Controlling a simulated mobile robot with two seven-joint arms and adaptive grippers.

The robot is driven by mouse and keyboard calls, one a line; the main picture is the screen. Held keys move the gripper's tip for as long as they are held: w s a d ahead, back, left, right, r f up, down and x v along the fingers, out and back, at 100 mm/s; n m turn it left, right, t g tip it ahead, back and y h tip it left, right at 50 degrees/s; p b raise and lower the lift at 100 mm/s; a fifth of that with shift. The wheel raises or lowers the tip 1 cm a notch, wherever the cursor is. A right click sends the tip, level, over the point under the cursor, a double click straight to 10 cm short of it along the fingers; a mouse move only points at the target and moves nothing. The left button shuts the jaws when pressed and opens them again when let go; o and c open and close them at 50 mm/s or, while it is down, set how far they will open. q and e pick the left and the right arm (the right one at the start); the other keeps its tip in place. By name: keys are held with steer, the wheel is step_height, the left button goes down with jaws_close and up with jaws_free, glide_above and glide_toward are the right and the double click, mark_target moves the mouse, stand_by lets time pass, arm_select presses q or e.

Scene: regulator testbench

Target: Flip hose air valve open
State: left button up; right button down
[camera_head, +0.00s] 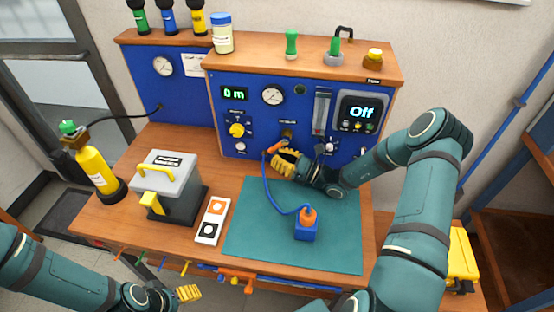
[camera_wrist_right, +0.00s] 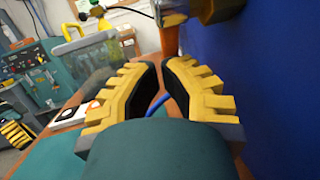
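The blue hose (camera_head: 270,187) loops from the lower middle of the blue panel down to a small blue block with an orange top (camera_head: 306,228) on the green mat. An orange handle-like part (camera_head: 277,147), apparently the hose air valve, sits at the panel end; it also shows in the right wrist view (camera_wrist_right: 169,41). My right gripper (camera_head: 276,163) is just below it. Its yellow fingers (camera_wrist_right: 161,65) have a narrow gap at the tips, with nothing visibly clamped. The orange part is beyond the tips; contact is unclear. My left gripper (camera_head: 192,294) is low, before the bench; its opening is unclear.
The panel carries a yellow knob (camera_head: 237,130), a gauge (camera_head: 272,96) and a display reading "Off" (camera_head: 362,112). A grey case (camera_head: 171,183), a two-button plate (camera_head: 212,221) and a yellow bottle (camera_head: 97,170) stand left. The green mat (camera_head: 262,248) is mostly clear.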

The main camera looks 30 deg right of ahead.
steer(key=shift+t+y, duration=0.5)
steer(key=shift+w+a+r+p, duration=1.05)
steer(key=shift+a+r+p, duration=0.2)
steer(key=shift+r, duration=0.15)
steer(key=s+d+f, duration=0.1)
steer(key=s+d, duration=1)
steer(key=s, duration=0.1)
steer(key=shift+s+f, duration=0.25)
steer(key=shift+f, duration=0.15)
